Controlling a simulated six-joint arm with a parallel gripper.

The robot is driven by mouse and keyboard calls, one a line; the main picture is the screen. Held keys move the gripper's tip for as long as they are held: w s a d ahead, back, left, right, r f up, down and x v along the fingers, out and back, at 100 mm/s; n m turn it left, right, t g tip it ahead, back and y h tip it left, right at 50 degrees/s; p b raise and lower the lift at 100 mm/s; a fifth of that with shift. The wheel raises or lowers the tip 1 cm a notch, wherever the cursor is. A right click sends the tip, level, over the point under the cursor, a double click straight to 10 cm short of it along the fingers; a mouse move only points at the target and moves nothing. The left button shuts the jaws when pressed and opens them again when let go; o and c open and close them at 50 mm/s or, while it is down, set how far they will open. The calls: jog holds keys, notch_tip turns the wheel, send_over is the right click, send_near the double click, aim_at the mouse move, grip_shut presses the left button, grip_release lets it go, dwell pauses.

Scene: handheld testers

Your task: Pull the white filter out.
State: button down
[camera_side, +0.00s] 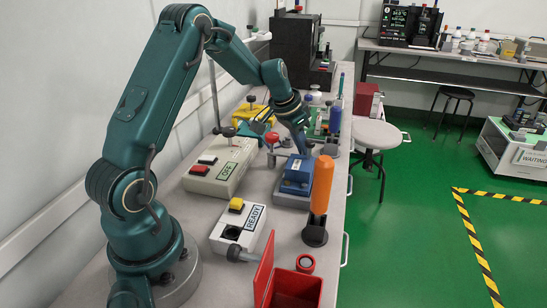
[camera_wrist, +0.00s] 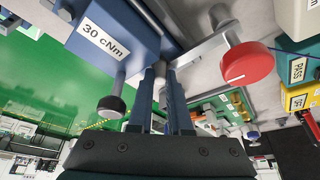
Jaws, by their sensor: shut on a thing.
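My gripper (camera_side: 303,150) reaches down behind the blue tester (camera_side: 297,175). In the wrist view my gripper (camera_wrist: 165,73) has its fingers close together, shut on a small pale piece that looks to be the white filter. It is mostly hidden between the fingertips, and I cannot tell how deep it sits. The blue tester, labelled 30 cNm, also shows in the wrist view (camera_wrist: 118,35), right beside the fingertips, with a black knob (camera_wrist: 111,106) near the fingers.
A red knob (camera_wrist: 247,64) is close to the fingers. Near the blue tester stand an orange-handled tool (camera_side: 322,185) and a cream box (camera_side: 222,165). A READY box (camera_side: 240,228) and an open red bin (camera_side: 297,288) are nearer my base. A yellow box (camera_side: 255,114) lies farther back.

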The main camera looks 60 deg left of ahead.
jog(key=shift+r, duration=0.1)
jog(key=shift+r, duration=2.35)
